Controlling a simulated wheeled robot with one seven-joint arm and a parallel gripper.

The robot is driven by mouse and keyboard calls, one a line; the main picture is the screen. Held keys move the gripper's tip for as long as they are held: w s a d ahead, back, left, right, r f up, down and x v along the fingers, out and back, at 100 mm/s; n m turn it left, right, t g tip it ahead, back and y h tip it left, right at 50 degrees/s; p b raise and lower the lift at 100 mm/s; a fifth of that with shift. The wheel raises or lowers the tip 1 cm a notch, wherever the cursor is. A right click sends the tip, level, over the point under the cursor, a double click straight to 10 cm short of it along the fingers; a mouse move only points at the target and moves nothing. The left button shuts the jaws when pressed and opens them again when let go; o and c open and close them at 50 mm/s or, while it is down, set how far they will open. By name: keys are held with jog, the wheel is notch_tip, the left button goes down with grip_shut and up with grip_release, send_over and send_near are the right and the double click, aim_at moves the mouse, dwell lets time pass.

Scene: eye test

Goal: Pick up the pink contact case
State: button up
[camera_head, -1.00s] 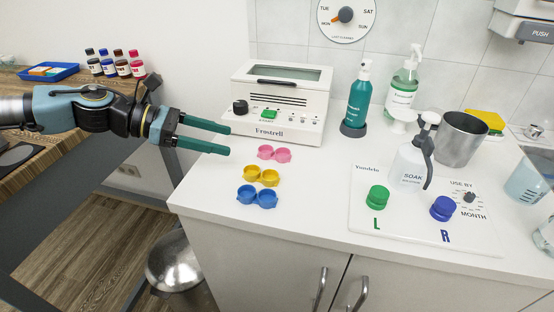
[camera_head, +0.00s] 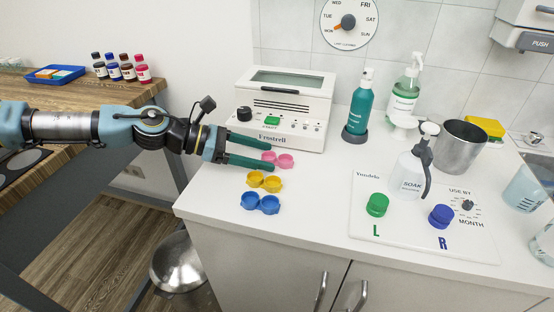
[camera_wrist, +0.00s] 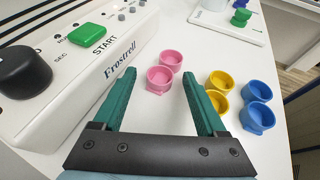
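The pink contact case (camera_head: 284,160) is a pair of joined round cups on the white counter, in front of the white Frostrell machine. It also shows in the wrist view (camera_wrist: 158,79), ahead of my fingers and a little beyond their tips. My gripper (camera_head: 270,156) has two green fingers spread apart, with nothing between them. In the head view its fingertips are close to the left side of the pink case. In the wrist view the gap between my fingers (camera_wrist: 160,80) faces the case. I cannot tell whether a finger touches it.
A yellow case (camera_head: 264,182) and a blue case (camera_head: 260,203) lie nearer the counter's front. The Frostrell machine (camera_head: 290,140) stands close behind my fingers. A white board (camera_head: 400,235) with green and blue caps and a SOAK bottle (camera_head: 408,177) lies to the right.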

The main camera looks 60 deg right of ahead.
grip_shut()
dwell(0.4)
jog(key=shift+r, duration=0.1)
